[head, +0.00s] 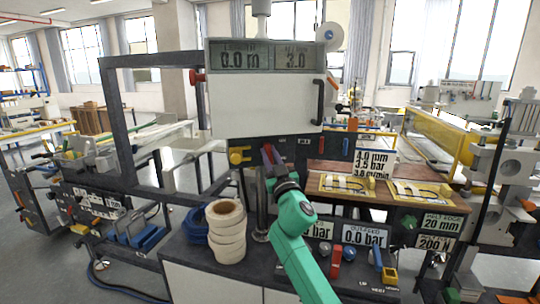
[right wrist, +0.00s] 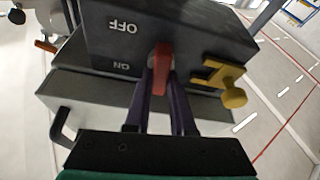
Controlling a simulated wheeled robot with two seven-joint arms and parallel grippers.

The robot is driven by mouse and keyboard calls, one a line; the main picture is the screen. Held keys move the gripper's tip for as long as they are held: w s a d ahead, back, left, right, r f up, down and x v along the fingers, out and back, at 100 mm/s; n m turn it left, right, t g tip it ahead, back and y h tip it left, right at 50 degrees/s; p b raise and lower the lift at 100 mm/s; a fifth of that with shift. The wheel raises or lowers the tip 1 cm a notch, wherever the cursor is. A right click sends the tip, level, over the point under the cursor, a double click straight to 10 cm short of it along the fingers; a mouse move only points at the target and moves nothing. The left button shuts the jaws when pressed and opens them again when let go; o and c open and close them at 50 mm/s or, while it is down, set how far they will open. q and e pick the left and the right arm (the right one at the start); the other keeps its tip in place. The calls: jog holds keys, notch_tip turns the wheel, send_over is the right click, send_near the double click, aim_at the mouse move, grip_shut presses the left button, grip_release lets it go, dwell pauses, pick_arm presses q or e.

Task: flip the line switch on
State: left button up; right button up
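The line switch is a red lever (right wrist: 160,62) on a dark panel (right wrist: 210,38) in the right wrist view. The panel's OFF and ON labels appear upside down to the lever's left. The lever sticks out toward the camera; I cannot tell which setting it is at. My right gripper (right wrist: 163,88) has its two dark purple fingers on either side of the lever, with a small gap visible on the right. In the head view my right gripper (head: 272,160) is at the panel below the white cabinet and hides most of the lever. My left gripper is out of view.
A yellow handle (right wrist: 225,82) is close to the lever; it also shows in the head view (head: 240,155). A white cabinet (head: 262,103) with displays above stands over the panel. A stack of tape rolls (head: 226,232) stands on the bench at lower left. Yellow plates (head: 347,187) lie to the right.

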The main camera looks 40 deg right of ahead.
jog(key=shift+f+m+h+b, duration=0.15)
jog(key=shift+m+h+b, duration=0.45)
jog(key=shift+m+b, duration=0.3)
grip_shut()
jog(key=shift+m+g+h, duration=0.3)
jog(key=shift+m+g, duration=0.1)
jog(key=shift+m, duration=0.4)
jog(key=o, duration=0.8)
grip_release()
jog(key=shift+r, duration=0.2)
